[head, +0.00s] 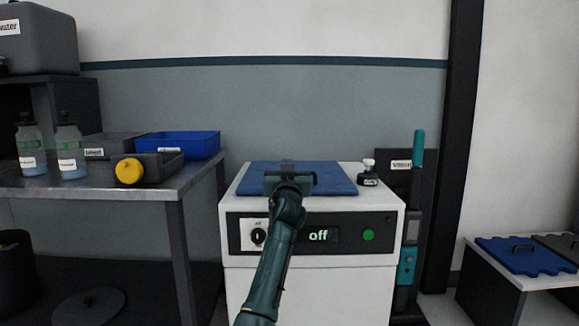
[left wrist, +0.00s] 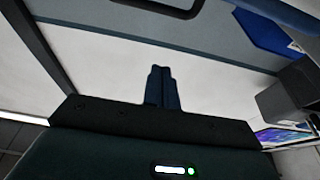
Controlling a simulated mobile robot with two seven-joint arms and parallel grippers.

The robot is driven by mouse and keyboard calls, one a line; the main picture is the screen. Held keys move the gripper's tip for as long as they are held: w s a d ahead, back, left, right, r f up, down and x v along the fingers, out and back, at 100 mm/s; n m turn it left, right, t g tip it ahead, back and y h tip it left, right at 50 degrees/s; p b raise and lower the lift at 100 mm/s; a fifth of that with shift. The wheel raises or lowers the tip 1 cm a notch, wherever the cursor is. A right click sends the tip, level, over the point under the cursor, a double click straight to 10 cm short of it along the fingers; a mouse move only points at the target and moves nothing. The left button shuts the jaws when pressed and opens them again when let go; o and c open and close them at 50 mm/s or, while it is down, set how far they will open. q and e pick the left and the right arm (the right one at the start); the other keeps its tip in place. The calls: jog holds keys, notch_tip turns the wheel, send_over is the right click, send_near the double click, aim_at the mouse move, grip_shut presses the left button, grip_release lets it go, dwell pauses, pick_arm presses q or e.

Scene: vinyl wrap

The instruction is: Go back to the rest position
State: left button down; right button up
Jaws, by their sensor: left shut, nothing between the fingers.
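My left gripper (head: 288,168) is shut and empty. In the head view its arm rises from the bottom middle, and the gripper is in front of the blue mat (head: 325,176) on top of the white machine (head: 307,290). I cannot tell whether it touches the mat. In the left wrist view the left fingers (left wrist: 162,88) are closed together with nothing between them. The machine's front panel shows a dark knob, the word "off" and a green button (head: 368,235). My right gripper is not in view.
A grey table (head: 130,190) at left holds bottles, grey bins, a yellow round thing (head: 129,171) and a blue bin (head: 184,143). A low white stand (head: 530,279) with a blue panel is at right.

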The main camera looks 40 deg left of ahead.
pick_arm(q)
jog(key=shift+s+d+f, duration=0.1)
jog(key=shift+s+f, duration=0.05)
jog(key=shift+s, duration=0.05)
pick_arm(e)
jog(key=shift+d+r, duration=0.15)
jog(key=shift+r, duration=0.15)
